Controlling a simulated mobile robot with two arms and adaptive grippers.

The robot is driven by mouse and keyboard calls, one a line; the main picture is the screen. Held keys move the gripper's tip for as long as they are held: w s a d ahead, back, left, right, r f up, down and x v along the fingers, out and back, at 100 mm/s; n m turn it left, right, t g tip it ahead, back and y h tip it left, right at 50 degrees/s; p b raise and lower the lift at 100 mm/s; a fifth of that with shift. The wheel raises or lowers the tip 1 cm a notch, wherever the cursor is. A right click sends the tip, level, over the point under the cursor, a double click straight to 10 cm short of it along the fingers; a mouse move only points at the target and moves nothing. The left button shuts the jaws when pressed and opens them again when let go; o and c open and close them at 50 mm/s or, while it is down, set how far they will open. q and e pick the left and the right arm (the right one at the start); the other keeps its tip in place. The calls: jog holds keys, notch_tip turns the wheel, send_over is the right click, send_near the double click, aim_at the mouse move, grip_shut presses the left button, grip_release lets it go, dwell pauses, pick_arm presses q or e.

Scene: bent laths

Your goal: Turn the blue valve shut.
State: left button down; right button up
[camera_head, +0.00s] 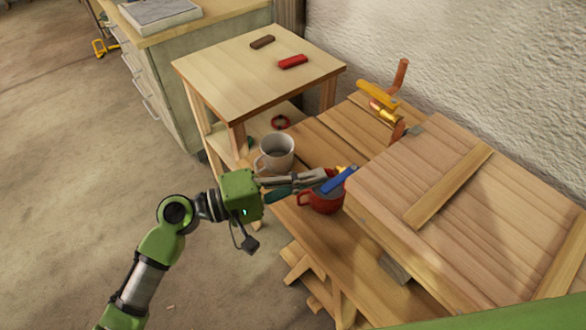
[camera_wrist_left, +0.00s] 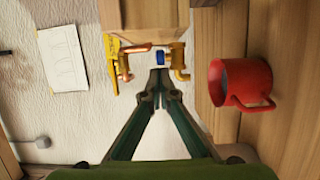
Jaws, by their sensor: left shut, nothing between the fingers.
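A blue bar-shaped handle (camera_head: 338,180), which I take for the blue valve's lever, slants just beyond my left gripper's fingertips, in front of the red mug. A bit of yellow shows behind it. My right gripper is not in view.
A red mug (camera_head: 324,204) stands close below the fingers, a grey mug (camera_head: 276,152) behind them. A yellow lever (camera_head: 376,95) on copper pipe is farther back. A slatted wooden panel (camera_head: 465,200) blocks the right. A small table (camera_head: 255,75) stands behind; floor on the left is free.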

pick_arm(q)
jog(key=shift+s+d+f, duration=0.1)
jog(key=shift+s, duration=0.2)
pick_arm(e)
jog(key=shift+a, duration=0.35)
